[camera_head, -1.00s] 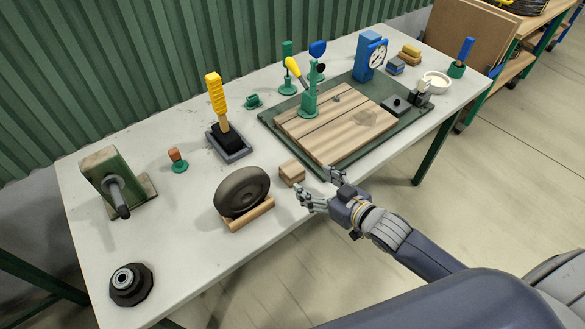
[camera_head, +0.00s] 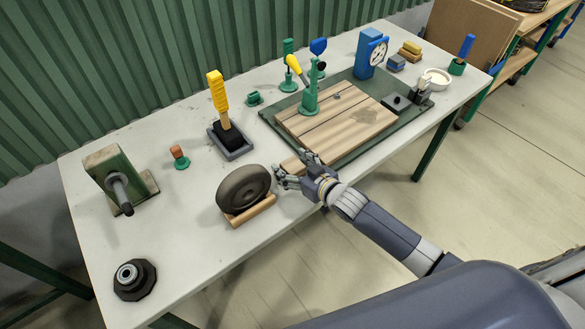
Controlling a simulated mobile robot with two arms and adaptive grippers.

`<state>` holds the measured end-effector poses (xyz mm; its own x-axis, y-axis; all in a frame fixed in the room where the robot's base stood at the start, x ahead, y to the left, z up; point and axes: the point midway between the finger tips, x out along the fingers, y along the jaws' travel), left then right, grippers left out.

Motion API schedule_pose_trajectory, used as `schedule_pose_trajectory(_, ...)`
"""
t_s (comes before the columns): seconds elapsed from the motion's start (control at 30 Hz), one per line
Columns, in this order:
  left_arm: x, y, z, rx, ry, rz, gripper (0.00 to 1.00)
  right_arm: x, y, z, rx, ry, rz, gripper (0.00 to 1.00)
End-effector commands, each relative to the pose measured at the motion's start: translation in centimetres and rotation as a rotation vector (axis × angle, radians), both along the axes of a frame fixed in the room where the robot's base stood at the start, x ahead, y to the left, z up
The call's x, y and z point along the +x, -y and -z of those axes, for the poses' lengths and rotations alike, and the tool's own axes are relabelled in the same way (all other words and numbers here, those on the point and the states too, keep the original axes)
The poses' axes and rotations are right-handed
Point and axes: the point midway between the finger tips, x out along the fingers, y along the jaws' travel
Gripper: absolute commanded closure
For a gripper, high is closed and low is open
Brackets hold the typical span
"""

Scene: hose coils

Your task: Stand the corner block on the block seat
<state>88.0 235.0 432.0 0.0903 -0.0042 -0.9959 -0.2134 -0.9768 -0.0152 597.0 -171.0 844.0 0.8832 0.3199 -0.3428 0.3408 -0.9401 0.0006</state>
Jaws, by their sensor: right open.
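A small light wooden block (camera_head: 292,163), probably the corner block, lies on the table by the front left corner of the wooden board. My right gripper (camera_head: 291,170) is open at this block, with its fingers spread at the block's near side and hiding part of it. I cannot tell whether they touch. An empty small green holder (camera_head: 254,98) behind the board's left end may be the block seat, but I cannot tell for sure. My left gripper is not in view.
A dark wheel on a wooden cradle (camera_head: 264,208) stands close left of my right gripper. The green mat (camera_head: 361,83) carries the wooden board (camera_head: 352,126) and a green post (camera_head: 310,95). A yellow-handled brush (camera_head: 218,92) stands in a tray.

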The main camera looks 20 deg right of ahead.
Motion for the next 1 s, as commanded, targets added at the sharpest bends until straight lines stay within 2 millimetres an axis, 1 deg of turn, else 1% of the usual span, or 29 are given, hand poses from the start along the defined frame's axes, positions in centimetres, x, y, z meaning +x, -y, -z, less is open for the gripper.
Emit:
schedule_pose_trajectory(0.2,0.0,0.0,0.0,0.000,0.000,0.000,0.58,0.0,0.0,0.1,0.000,-0.001,-0.001,0.30)
schedule_pose_trajectory(0.23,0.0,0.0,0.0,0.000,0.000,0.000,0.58,0.0,0.0,0.1,0.000,-0.001,-0.001,0.34)
schedule_pose_trajectory(0.27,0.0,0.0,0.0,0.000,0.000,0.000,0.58,0.0,0.0,0.1,0.000,-0.001,0.000,0.41)
schedule_pose_trajectory(0.3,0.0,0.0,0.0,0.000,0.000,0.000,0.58,0.0,0.0,0.1,0.000,-0.001,0.000,0.50)
schedule_pose_trajectory(0.37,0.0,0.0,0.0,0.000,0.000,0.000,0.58,0.0,0.0,0.1,0.000,-0.001,0.000,0.64)
schedule_pose_trajectory(0.4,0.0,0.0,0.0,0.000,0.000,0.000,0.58,0.0,0.0,0.1,0.000,-0.001,0.000,0.73)
schedule_pose_trajectory(0.43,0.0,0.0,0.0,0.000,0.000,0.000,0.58,0.0,0.0,0.1,0.000,-0.001,0.000,0.79)
schedule_pose_trajectory(0.53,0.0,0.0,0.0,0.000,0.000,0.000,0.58,0.0,0.0,0.0,0.000,0.000,0.000,0.79)
schedule_pose_trajectory(0.57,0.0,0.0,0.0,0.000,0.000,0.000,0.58,0.0,0.0,0.0,0.000,0.000,0.000,0.83)
schedule_pose_trajectory(0.83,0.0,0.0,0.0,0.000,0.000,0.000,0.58,0.0,0.0,-0.1,0.000,0.000,0.000,0.83)
schedule_pose_trajectory(1.0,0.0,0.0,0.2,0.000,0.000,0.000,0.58,0.1,0.0,-1.2,0.000,0.002,-0.001,0.83)
